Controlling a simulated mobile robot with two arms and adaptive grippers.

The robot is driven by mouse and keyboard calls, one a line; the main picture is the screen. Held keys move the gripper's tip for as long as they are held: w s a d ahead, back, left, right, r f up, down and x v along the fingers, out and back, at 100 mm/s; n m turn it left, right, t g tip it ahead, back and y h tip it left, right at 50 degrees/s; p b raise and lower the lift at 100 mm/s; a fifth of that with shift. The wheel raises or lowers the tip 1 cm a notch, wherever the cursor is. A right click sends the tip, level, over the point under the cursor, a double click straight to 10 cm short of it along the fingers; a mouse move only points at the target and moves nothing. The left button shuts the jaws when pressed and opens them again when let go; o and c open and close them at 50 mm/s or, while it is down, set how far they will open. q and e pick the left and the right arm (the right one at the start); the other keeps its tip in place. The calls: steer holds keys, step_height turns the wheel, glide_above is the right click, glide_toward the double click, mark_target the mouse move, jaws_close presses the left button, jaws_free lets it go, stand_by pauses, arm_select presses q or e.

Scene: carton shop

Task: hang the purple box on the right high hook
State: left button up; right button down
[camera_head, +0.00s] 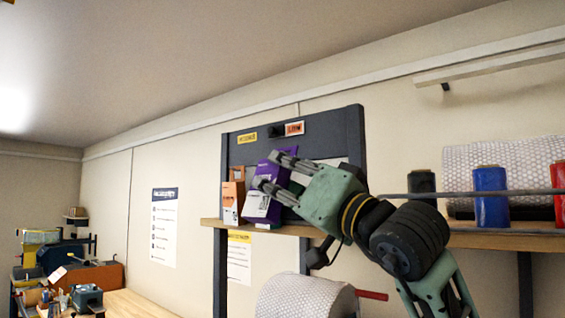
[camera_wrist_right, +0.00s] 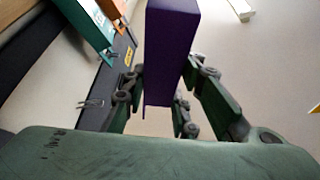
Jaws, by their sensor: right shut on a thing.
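The purple box (camera_head: 270,181) is in my right gripper (camera_head: 268,171), in front of the dark hook board (camera_head: 355,137). In the head view it is tilted, with a pale lower face near the shelf edge; I cannot tell if it touches the shelf. In the right wrist view the purple box (camera_wrist_right: 172,50) stands between the two fingers of my right gripper (camera_wrist_right: 160,88), which are shut on it. A small wire hook (camera_wrist_right: 92,103) shows at the left of that view; I cannot tell which hook it is. The right high hook is not clear in the head view. My left gripper is not in view.
An orange and white box (camera_head: 232,197) stands just left of the purple box. The wooden shelf (camera_head: 375,228) runs below. Black, blue (camera_head: 489,195) and red rolls and a bubble-wrap roll (camera_head: 518,160) are at the right. Yellow (camera_head: 247,138) and orange (camera_head: 295,128) labels mark the board top.

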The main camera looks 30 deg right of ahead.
steer(key=shift+s+d+r, duration=0.15)
steer(key=shift+r, duration=0.25)
steer(key=shift+w+d+f, duration=0.2)
steer(key=shift+w+d, duration=0.25)
steer(key=shift+d, duration=0.2)
steer(key=w+d+f, duration=0.1)
steer(key=w+d, duration=0.2)
steer(key=d, duration=0.5)
steer(key=shift+f+b, duration=0.15)
steer(key=shift+b, duration=0.3)
steer(key=shift+w, duration=0.1)
steer(key=c, duration=1.3)
jaws_free()
steer(key=shift+c, duration=0.2)
